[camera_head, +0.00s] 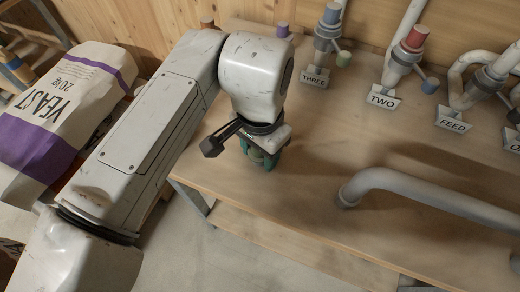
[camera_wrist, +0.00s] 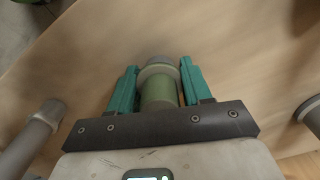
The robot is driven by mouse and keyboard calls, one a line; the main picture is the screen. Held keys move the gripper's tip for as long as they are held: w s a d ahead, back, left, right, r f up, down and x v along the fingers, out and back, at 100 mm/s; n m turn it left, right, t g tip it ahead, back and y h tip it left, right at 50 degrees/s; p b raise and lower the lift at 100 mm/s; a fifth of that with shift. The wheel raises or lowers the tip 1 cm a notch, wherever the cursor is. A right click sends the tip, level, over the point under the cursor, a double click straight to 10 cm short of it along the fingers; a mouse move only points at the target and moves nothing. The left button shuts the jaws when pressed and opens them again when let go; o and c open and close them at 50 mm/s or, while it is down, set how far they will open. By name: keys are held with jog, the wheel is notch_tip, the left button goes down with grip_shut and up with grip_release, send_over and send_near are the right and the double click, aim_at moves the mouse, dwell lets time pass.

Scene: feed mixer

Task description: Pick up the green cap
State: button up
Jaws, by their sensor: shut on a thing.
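The green cap (camera_wrist: 158,93) sits between the two teal fingers of my gripper (camera_wrist: 158,72) in the wrist view. The fingers press on its sides, and my gripper is shut on it. A grey rounded ring (camera_wrist: 159,66) shows at the far end of the green part; whether it belongs to the cap or to a pipe I cannot tell. In the head view my gripper (camera_head: 265,157) points down near the left front of the wooden table (camera_head: 300,165). There the cap is hidden by my wrist and fingers.
A bent grey pipe (camera_head: 420,190) stands over the table to the right. A yeast bag (camera_head: 60,105) lies at left.

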jog(key=shift+r, duration=0.15)
jog(key=shift+r, duration=0.25)
notch_tip(320, 180, up, 2)
jog(key=shift+r, duration=0.15)
jog(key=s+d+r, duration=0.9)
jog(key=s+r, duration=0.1)
jog(key=shift+s+p, duration=0.3)
jog(key=shift+p, duration=0.05)
jog(key=o, duration=0.6)
jog(key=c, duration=0.7)
jog(key=shift+o, duration=0.2)
